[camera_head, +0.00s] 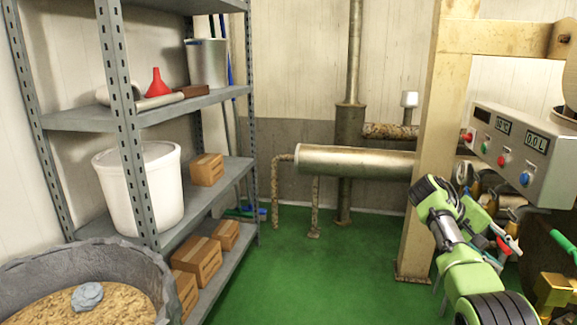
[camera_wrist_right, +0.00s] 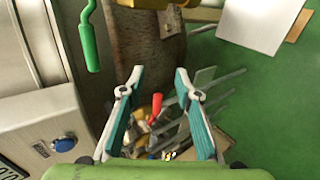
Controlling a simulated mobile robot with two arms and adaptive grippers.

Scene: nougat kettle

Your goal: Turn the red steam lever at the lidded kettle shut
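My right gripper (camera_head: 500,228) reaches in from the lower right of the head view, below the control box. In the right wrist view my right gripper (camera_wrist_right: 158,84) is open, with its two teal-lined fingers spread apart and nothing held. A red lever handle (camera_wrist_right: 156,108) shows in the gap between the fingers in that view; whether it touches a finger or how deep it lies I cannot tell. A small red part (camera_head: 503,246) shows by the gripper in the head view. The lidded kettle is mostly hidden or cut off at the right. My left gripper is not in view.
A control box (camera_head: 530,150) with buttons and displays hangs above the gripper. A green lever handle (camera_head: 563,241) is close at right; one also shows in the wrist view (camera_wrist_right: 90,45). The green floor (camera_head: 320,275) is clear mid-view.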

